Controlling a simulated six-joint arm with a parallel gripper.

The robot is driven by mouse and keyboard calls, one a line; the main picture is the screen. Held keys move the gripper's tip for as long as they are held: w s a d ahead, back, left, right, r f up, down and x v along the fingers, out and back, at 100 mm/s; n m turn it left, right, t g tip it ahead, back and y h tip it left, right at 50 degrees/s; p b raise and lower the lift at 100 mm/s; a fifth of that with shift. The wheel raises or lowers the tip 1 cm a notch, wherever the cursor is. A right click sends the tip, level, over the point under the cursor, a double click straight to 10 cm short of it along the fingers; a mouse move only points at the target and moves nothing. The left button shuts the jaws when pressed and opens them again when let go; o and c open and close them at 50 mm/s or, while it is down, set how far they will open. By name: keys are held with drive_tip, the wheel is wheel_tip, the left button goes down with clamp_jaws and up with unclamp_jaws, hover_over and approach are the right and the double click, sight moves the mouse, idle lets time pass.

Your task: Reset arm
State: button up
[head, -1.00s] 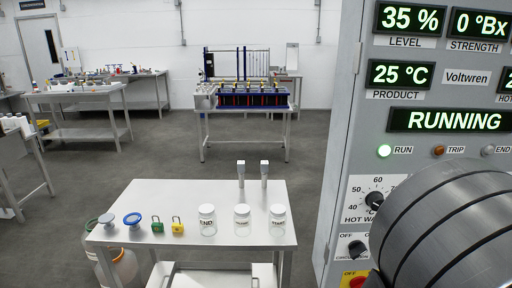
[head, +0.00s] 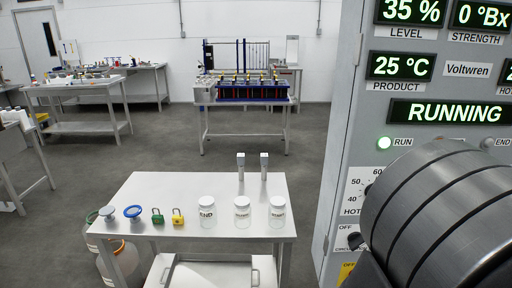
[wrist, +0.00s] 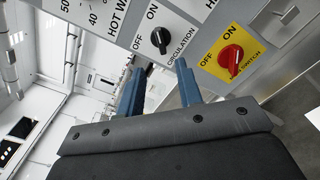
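My gripper (wrist: 161,72) shows in the wrist view as two blue fingers held apart, with the grey control panel visible between them and nothing in them. The fingers are near the black CIRCULATION knob (wrist: 160,39), which points toward ON; whether they touch the panel cannot be told. The red switch (wrist: 231,60) on its yellow plate is to the right of the fingers. In the head view my arm covers the panel's lower right and the gripper is hidden.
A bench with equipment (head: 245,90) stands farther back. Open floor lies between.

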sight(357, 242)
drive_tip(key=w+n, duration=0.6)
drive_tip(key=w, duration=0.5)
drive_tip(key=shift+w+a, duration=0.15)
idle(0.6)
